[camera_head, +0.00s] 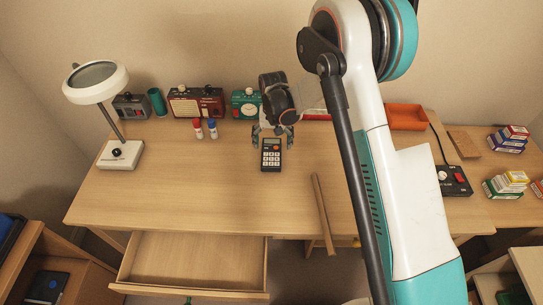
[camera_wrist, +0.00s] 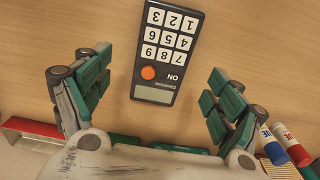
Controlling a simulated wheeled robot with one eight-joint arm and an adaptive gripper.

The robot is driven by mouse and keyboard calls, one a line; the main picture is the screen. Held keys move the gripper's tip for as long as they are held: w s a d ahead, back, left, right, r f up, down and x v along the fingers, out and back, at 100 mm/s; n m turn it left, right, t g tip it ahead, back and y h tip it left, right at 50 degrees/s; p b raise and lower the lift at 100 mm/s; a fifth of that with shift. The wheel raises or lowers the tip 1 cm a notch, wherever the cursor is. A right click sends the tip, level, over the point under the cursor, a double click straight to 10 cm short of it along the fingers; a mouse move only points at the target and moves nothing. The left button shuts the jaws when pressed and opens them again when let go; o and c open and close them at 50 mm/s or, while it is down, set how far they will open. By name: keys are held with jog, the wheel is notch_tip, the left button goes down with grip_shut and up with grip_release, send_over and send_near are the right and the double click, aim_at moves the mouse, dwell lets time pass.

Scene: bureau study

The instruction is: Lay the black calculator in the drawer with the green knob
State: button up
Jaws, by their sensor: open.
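The black calculator (camera_head: 271,155) lies flat, face up, on the desk. It has white number keys, an orange button and a grey display. My gripper (camera_head: 273,136) is open just behind and above its display end. In the wrist view the calculator (camera_wrist: 168,48) lies centred between the spread fingers, its display end nearest the palm, with clear gaps on both sides. An open, empty wooden drawer (camera_head: 190,262) sticks out below the desk's left front. A small green knob (camera_head: 188,300) shows at its front, at the picture's bottom edge.
A wooden stick (camera_head: 323,212) lies right of the calculator, overhanging the front edge. Red and blue glue-like bottles (camera_head: 205,129) stand to its left. A lamp (camera_head: 120,153), radios (camera_head: 196,102) and an orange tray (camera_head: 406,117) stand farther out. The desk's left front is clear.

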aim_at(272, 152)
jog(key=f, duration=0.2)
jog(key=f+b, duration=0.2)
jog(key=f, duration=0.1)
jog(key=shift+w+a+f, duration=0.2)
jog(key=shift+w+f, duration=0.1)
jog(key=shift+w, duration=0.1)
jog(key=c, duration=1.3)
jog(key=shift+c, duration=0.2)
jog(key=shift+r, duration=0.2)
